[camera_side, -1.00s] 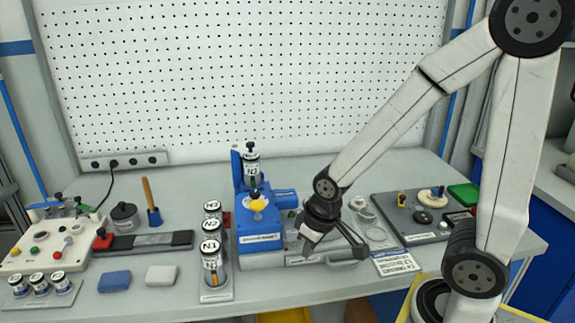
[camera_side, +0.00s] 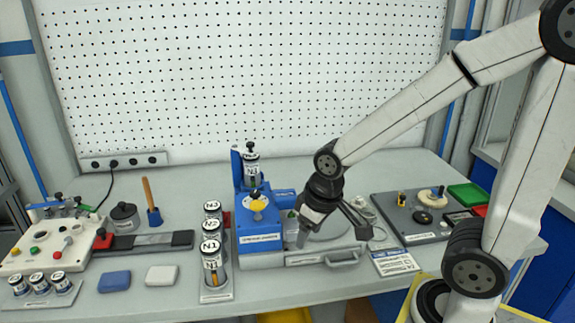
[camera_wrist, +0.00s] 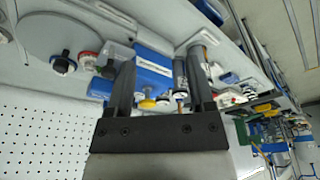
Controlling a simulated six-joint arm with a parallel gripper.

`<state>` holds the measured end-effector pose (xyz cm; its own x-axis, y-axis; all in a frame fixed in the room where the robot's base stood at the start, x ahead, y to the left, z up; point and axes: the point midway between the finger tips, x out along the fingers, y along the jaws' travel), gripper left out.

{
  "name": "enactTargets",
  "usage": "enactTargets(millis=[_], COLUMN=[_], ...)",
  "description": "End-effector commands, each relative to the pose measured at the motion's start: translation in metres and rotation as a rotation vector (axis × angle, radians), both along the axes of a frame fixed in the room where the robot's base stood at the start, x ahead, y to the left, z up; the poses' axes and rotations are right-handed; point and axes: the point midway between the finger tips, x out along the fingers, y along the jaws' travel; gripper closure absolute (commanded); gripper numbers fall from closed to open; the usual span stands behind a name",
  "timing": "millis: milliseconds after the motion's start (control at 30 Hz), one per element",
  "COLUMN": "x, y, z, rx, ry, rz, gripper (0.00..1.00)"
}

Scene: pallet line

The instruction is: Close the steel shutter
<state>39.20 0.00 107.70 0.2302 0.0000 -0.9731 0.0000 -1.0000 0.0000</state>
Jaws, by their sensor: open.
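A flat steel piece with a grey bar handle (camera_side: 343,262) lies at the front of the bench, just right of the blue machine (camera_side: 260,238). I take this piece to be the steel shutter, and my gripper partly covers the area behind it. My gripper (camera_side: 334,236) is open and empty, its fingers pointing down above and behind the handle, apart from it. In the wrist view my gripper (camera_wrist: 162,60) shows both fingers spread with nothing held, and the blue machine (camera_wrist: 153,66) appears beyond them. I cannot make out the shutter clearly there.
Several labelled cylinders (camera_side: 211,250) stand left of the blue machine. A dark panel with knobs (camera_side: 420,225) lies to the right, with a printed card (camera_side: 394,262) in front of it. A white pegboard (camera_side: 240,80) closes off the back.

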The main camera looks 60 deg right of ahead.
Motion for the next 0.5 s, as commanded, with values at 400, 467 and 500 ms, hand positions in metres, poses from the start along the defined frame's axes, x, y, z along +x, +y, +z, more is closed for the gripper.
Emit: enactTargets(millis=[400, 467, 500], x=[-0.008, -0.009, -0.010], y=[-0.002, -0.003, -0.003], z=[-0.006, -0.008, -0.010], rx=[-0.087, -0.110, -0.126], ry=[0.141, 0.176, 0.199], rz=[0.143, 0.179, 0.201], gripper=[0.31, 0.31, 0.31])
